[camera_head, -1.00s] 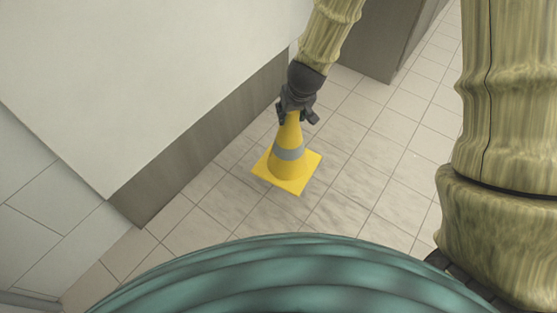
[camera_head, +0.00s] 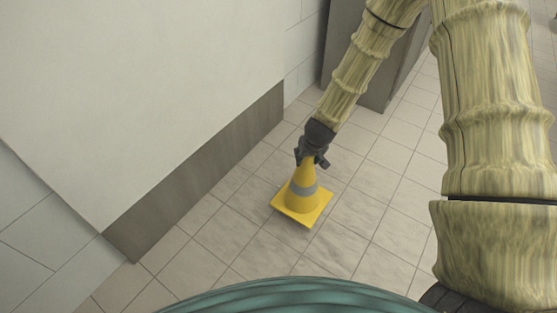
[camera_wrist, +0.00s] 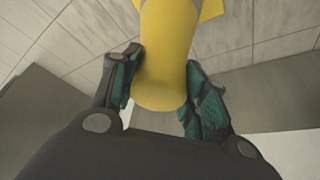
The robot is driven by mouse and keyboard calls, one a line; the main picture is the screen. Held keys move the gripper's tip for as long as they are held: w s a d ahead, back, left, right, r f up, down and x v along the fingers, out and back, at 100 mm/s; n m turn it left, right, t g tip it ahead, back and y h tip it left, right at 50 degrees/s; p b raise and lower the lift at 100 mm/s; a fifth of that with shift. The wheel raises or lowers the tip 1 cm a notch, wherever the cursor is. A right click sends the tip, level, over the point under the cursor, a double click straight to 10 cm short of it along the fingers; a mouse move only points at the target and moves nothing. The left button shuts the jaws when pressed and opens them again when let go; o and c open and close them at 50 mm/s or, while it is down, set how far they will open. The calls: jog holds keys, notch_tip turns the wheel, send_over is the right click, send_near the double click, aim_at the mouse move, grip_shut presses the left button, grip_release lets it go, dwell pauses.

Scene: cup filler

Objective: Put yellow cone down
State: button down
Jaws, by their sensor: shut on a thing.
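The yellow cone (camera_head: 303,197) has a grey band and a square yellow base, and it stands nearly upright over the tiled floor. I cannot tell whether its base touches the tiles. My gripper (camera_head: 312,158) is shut on the top of the cone from above. In the wrist view the cone (camera_wrist: 166,55) sits between the two fingers of my gripper (camera_wrist: 160,92), with its tip towards the palm. The fingers hide part of the cone's sides.
A white cabinet or counter (camera_head: 130,90) with a dark base strip (camera_head: 205,170) stands left of the cone. A grey box-like unit (camera_head: 345,60) is behind. The tiled floor (camera_head: 340,235) right of and in front of the cone is clear.

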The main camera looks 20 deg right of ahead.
jog(key=w+a+f+b, duration=0.4)
jog(key=w+a+b, duration=0.2)
jog(key=w, duration=0.4)
jog(key=shift+w+a+f, duration=0.35)
jog(key=shift+w+a, duration=0.05)
dwell(0.5)
jog(key=c, duration=0.8)
grip_release()
jog(key=shift+f, duration=0.1)
jog(key=shift+o, duration=0.2)
jog(key=p+v, duration=0.5)
jog(key=v, duration=0.7)
